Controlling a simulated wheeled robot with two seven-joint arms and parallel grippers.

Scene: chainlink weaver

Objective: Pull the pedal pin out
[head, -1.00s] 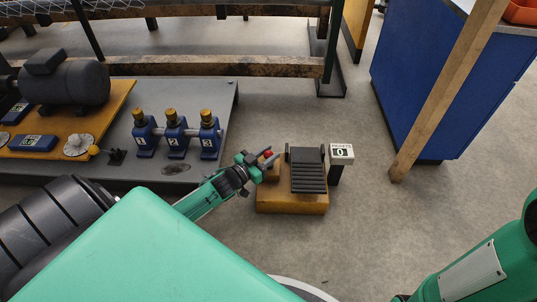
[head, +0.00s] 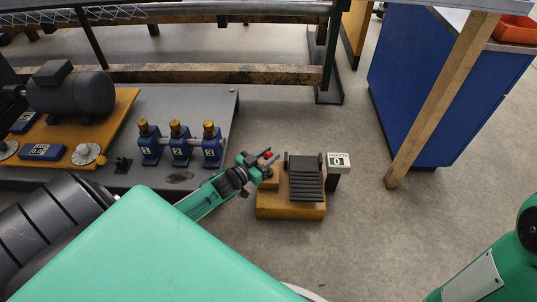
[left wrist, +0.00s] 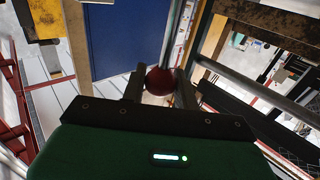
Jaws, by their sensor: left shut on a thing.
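The pedal unit is a dark ribbed pedal (head: 305,184) on a yellow base (head: 290,212) on the floor. The pedal pin's red ball knob (head: 267,154) shows at the pedal's left side. My left gripper (head: 264,164) reaches in from the left and is shut on the pin at this knob. In the left wrist view the red knob (left wrist: 160,80) sits between the two fingers. The pin's shaft is mostly hidden, so I cannot tell how deep it sits. My right arm shows at the lower right; its gripper is out of view.
A small sign reading 0 (head: 338,162) stands right of the pedal. A grey platform (head: 222,105) with blue numbered units (head: 180,150) and a motor (head: 70,90) lies to the left. A wooden post (head: 440,100) and blue cabinet (head: 400,95) stand right.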

